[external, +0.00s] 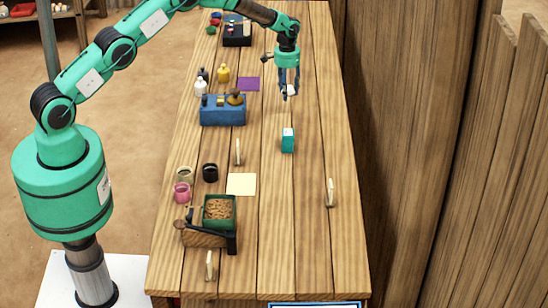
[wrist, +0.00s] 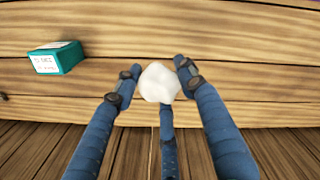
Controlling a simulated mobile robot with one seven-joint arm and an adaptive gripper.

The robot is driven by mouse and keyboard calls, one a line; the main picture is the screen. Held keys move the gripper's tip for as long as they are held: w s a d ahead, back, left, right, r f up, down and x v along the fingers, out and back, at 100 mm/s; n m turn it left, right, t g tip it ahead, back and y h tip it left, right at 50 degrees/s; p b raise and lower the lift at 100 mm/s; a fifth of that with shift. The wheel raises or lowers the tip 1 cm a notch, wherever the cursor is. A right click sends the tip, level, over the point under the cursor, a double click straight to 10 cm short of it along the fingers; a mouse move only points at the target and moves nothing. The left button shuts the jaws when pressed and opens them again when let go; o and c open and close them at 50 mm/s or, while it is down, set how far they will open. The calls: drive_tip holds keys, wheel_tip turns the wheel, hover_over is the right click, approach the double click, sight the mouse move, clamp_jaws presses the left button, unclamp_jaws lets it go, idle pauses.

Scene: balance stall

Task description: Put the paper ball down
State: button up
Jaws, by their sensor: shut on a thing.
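The paper ball (wrist: 159,83) is white and lumpy. In the wrist view it sits between the fingertips of my gripper (wrist: 157,88), whose blue fingers are shut on it. In the external view my gripper (external: 289,92) hangs over the right half of the wooden table, toward the far end, and the ball (external: 291,90) shows as a small white spot at the fingertips. The exact height of the ball above the table is hard to tell.
A teal box (external: 288,140) stands nearer the camera than my gripper. A cream mat (external: 241,184), mugs and a green bin (external: 218,224) are nearer. Table around my gripper is clear.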

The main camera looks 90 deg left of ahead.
hover_over(287, 120)
drive_tip(key=shift+s+f, duration=0.1)
drive_tip(key=shift+f, duration=2.95)
drive_tip(key=shift+f, duration=1.85)
drive_tip(key=shift+f, duration=0.2)
drive_tip(key=o, duration=0.8)
drive_tip(key=shift+c, duration=0.2)
drive_tip(key=shift+r, duration=0.25)
drive_tip(key=shift+s+r, duration=0.15)
drive_tip(key=shift+r, duration=5.75)
